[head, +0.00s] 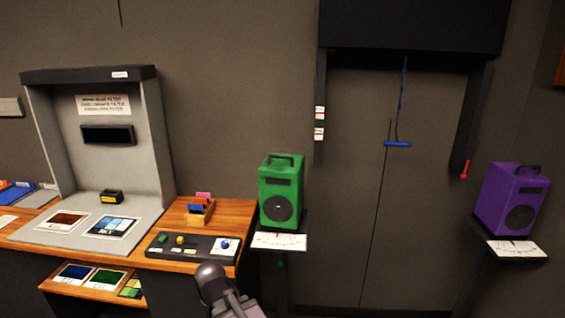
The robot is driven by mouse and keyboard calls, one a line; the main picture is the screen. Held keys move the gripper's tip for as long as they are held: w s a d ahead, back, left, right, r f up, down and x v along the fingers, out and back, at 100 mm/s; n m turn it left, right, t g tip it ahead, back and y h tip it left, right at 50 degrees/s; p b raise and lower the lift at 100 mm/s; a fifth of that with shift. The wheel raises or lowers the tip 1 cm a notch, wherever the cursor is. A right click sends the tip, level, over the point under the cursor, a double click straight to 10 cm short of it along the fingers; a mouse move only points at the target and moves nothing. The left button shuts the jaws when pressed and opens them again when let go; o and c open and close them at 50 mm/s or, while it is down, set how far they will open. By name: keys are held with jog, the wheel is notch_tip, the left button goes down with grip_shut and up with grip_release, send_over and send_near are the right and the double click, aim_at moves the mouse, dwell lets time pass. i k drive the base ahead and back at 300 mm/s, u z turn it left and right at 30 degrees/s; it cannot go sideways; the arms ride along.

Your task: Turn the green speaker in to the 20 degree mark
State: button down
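The green speaker (281,192) is a box with a top handle, a dark slot and a round dark cone on its front. It stands upright on a small dark stand to the right of the wooden desk, its front facing roughly toward me. A white scale card (279,241) with fine marks lies at the stand's front edge below it. The marks are too small to read, so I cannot tell the speaker's angle. Part of my arm shows at the bottom centre, left of the stand and in front of the desk. My gripper's fingers do not show.
A purple speaker (511,199) stands on a similar stand at the right, with its own scale card (517,248). A blue handle (397,144) hangs between the speakers.

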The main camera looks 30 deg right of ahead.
aim_at(281, 175)
jog(key=z, duration=4.95)
jog(key=i, duration=0.1)
jog(key=u, duration=3.25)
jog(key=i, duration=0.35)
jog(key=u, duration=0.95)
